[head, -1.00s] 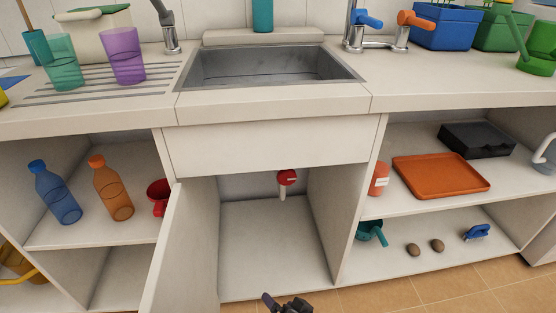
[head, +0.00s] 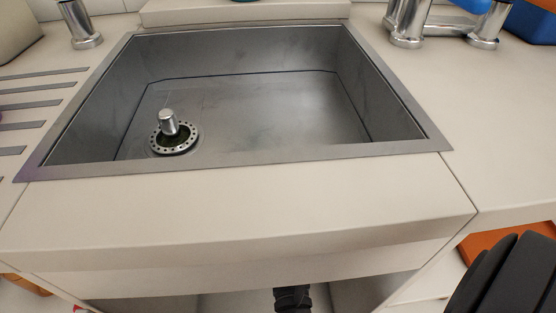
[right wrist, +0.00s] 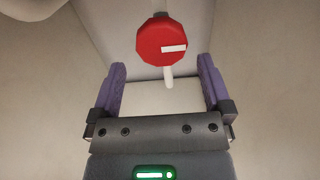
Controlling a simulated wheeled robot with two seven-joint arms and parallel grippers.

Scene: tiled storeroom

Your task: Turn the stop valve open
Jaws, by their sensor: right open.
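The stop valve's round red handle (right wrist: 162,40), with a white bar lying nearly level across its right part, shows in the right wrist view. A short white pipe (right wrist: 168,77) hangs below it. My right gripper (right wrist: 161,66) is open, with one purple finger on each side, just short of the handle. The handle lies ahead of the gap between the fingertips, and neither finger appears to touch it. The head view does not show the valve; the counter front hides it. My left gripper is in neither view.
In the head view, the steel sink (head: 440,148) with its drain plug (head: 168,124) is above the open cabinet. The counter's front edge (head: 250,240) overhangs the cabinet. An orange tray (head: 490,245) is at the right. Pale cabinet walls surround the valve.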

